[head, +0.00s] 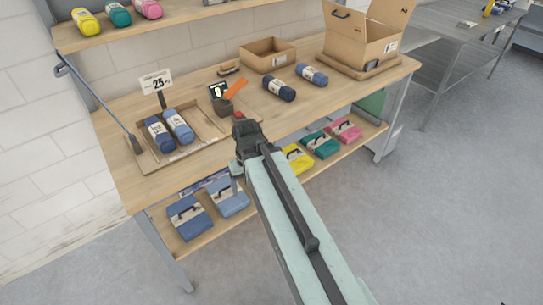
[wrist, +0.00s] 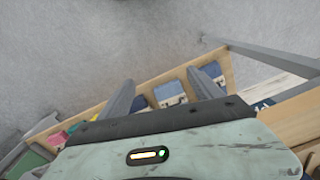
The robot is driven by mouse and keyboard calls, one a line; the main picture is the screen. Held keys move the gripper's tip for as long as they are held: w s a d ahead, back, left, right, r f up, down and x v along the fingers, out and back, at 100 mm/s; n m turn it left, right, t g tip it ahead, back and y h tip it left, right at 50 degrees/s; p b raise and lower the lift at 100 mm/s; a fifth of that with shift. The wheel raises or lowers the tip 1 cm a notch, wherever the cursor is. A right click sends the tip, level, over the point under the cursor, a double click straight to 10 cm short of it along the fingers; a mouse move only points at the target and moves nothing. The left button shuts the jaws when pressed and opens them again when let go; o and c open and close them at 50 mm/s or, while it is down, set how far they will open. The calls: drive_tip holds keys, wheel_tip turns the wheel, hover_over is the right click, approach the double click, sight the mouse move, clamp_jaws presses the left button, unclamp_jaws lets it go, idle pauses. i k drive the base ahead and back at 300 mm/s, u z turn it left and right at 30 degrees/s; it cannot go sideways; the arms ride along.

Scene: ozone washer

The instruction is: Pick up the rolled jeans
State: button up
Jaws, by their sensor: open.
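Several rolled jeans with paper bands lie on the wooden bench. A dark navy roll (head: 279,90) and a mid-blue roll (head: 312,75) lie on the bare top, right of centre. Another dark roll (head: 159,134) and a lighter blue roll (head: 179,126) lie side by side in a shallow tray (head: 150,163) at the left, by a "25" sign (head: 156,82). My gripper (head: 239,120) is near the bench's front edge, apart from the rolls.
Folded bundles with handles, including blue (head: 188,218) and yellow (head: 297,158) ones, lie on the lower shelf (head: 262,186). A dark pot (head: 223,107), an open small box (head: 267,55) and a large carton (head: 366,38) stand on the bench. Floor at right is clear.

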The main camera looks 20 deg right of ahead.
sight(282, 90)
drive_tip(key=u, duration=1.65)
drive_tip(key=k, duration=1.5)
drive_tip(key=z, duration=0.6)
drive_tip(key=i, duration=2)
